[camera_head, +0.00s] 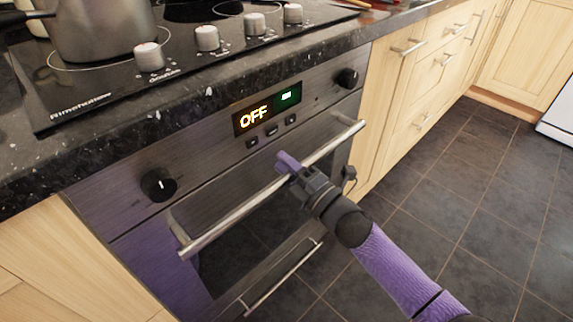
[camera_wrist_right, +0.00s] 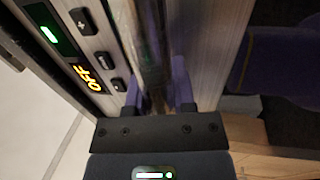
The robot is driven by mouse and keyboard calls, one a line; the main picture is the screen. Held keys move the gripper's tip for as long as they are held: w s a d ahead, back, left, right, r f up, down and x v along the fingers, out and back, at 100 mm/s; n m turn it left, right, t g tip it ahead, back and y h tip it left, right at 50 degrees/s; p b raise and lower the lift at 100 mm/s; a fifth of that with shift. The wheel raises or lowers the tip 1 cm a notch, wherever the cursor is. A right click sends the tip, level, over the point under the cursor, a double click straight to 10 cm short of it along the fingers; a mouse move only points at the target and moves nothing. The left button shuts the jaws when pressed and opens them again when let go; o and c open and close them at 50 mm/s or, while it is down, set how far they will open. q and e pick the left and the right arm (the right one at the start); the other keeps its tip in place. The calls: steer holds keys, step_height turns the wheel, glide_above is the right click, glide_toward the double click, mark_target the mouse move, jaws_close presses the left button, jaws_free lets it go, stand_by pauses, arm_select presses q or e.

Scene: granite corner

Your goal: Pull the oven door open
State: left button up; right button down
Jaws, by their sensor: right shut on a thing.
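The oven (camera_head: 210,155) is set under the counter, with a dark panel, two knobs and a display reading OFF. Its door (camera_head: 185,275) has a dark window and a long metal bar handle (camera_head: 235,217) along the top. The door looks upright and shut or nearly so; I cannot tell if there is a small gap. My right gripper (camera_head: 291,164) is shut on the handle, right of its middle. In the right wrist view the handle (camera_wrist_right: 150,45) runs between the two purple fingers (camera_wrist_right: 158,92). My left gripper is not in view.
A black hob (camera_head: 200,65) with several knobs and a metal pot (camera_head: 105,30) is on the dark granite counter above. A lower metal bar (camera_head: 283,278) shows below the door. Wooden cabinets (camera_head: 400,95) stand to the right. The tiled floor (camera_head: 470,190) in front is clear.

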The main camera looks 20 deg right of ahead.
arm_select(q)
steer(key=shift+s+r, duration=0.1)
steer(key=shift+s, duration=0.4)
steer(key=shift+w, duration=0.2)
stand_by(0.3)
arm_select(e)
steer(key=shift+s+d+f, duration=0.1)
steer(key=shift+s+f, duration=0.2)
steer(key=shift+s, duration=0.15)
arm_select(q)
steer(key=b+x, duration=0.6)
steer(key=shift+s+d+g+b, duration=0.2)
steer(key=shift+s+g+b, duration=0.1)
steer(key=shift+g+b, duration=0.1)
arm_select(e)
steer(key=s+d+f+t, duration=0.1)
steer(key=s+d+f, duration=0.1)
steer(key=s, duration=0.5)
steer(key=s+d+f+t, duration=0.1)
steer(key=s+d+f, duration=0.2)
steer(key=s, duration=0.4)
steer(key=s+d+f+y, duration=0.1)
steer(key=s+d+f, duration=0.2)
steer(key=s, duration=0.4)
steer(key=shift+s+f+t, duration=0.2)
steer(key=shift+f+t, duration=0.2)
steer(key=shift+f, duration=0.25)
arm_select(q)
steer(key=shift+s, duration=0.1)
